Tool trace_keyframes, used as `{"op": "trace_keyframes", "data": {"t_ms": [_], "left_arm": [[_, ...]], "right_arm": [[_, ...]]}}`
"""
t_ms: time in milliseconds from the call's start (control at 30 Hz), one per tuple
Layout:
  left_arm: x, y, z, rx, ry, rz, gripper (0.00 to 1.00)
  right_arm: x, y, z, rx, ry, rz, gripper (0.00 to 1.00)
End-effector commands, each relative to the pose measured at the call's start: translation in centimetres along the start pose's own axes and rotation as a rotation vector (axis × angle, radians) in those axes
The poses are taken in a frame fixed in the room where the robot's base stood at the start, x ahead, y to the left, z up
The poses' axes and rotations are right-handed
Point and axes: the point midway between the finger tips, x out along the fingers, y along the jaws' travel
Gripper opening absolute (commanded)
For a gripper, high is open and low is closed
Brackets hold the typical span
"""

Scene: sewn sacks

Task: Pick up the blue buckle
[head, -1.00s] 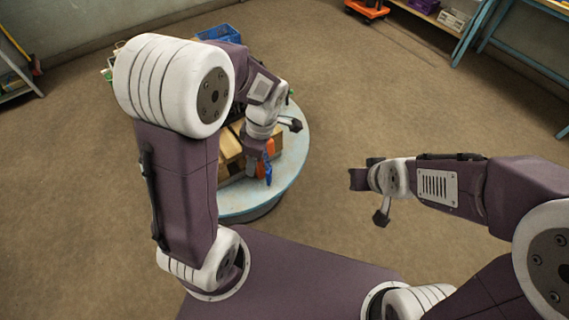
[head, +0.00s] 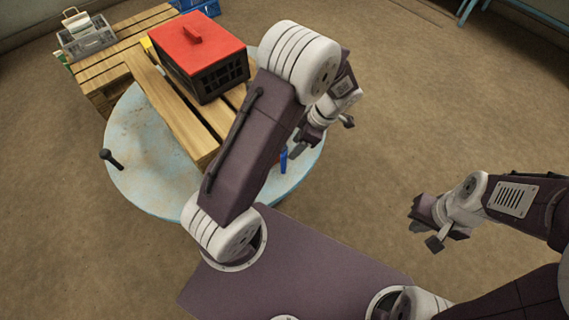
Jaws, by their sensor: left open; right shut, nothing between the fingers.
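A small blue piece, likely the blue buckle (head: 283,160), shows at the near right of the round table, just right of my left forearm. A little red shows beside it, and my arm hides part of that area. My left gripper (head: 301,148) is open, just up and right of the blue piece. I cannot tell whether a finger touches it; nothing is seen held. My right gripper (head: 424,226) is shut and empty, out over the floor to the right of the table.
The round pale-blue table (head: 150,180) bears a slatted wooden pallet (head: 165,95). A black-handled item (head: 111,159) is at the left. Floor at right is clear.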

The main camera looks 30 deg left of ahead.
Motion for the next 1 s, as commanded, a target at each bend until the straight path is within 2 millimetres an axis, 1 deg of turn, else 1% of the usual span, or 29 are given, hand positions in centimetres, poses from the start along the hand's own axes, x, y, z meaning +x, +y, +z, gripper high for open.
{"op": "trace_keyframes", "data": {"t_ms": [67, 233, 400, 533, 633, 733, 933, 967, 1000], "left_arm": [[0.5, -0.1, 0.0, 0.0, 0.001, -0.002, 0.51], [3.3, -0.1, 0.0, -0.001, 0.001, -0.003, 0.51], [4.3, 0.0, -0.1, -0.001, 0.0, -0.001, 0.51], [6.9, 0.0, -0.2, -0.001, 0.001, -0.004, 0.51], [8.4, 0.0, -0.3, -0.001, 0.001, -0.003, 0.51], [9.0, 0.0, -0.3, 0.0, 0.0, -0.001, 0.51], [8.9, 0.0, -0.3, 0.0, 0.0, 0.0, 0.51], [8.9, 0.0, -0.3, 0.0, 0.0, 0.0, 0.43], [8.9, 0.0, -0.3, 0.0, 0.0, 0.0, 0.31]], "right_arm": [[0.2, 0.0, 0.0, -0.001, 0.0, 0.0, 0.0], [1.2, 0.0, 0.1, -0.001, 0.0, 0.0, 0.0], [1.5, 0.0, 0.1, -0.001, 0.001, 0.0, 0.0], [2.7, 0.0, 0.3, -0.002, 0.001, 0.0, 0.0], [3.1, 0.0, 0.3, -0.002, 0.001, 0.0, 0.0], [3.2, 0.0, 0.3, -0.002, 0.001, 0.0, 0.0], [3.1, 0.0, 0.3, -0.002, 0.001, 0.0, 0.0], [3.1, 0.0, 0.3, -0.002, 0.001, 0.0, 0.0], [3.1, 0.0, 0.3, -0.002, 0.001, 0.0, 0.0]]}}
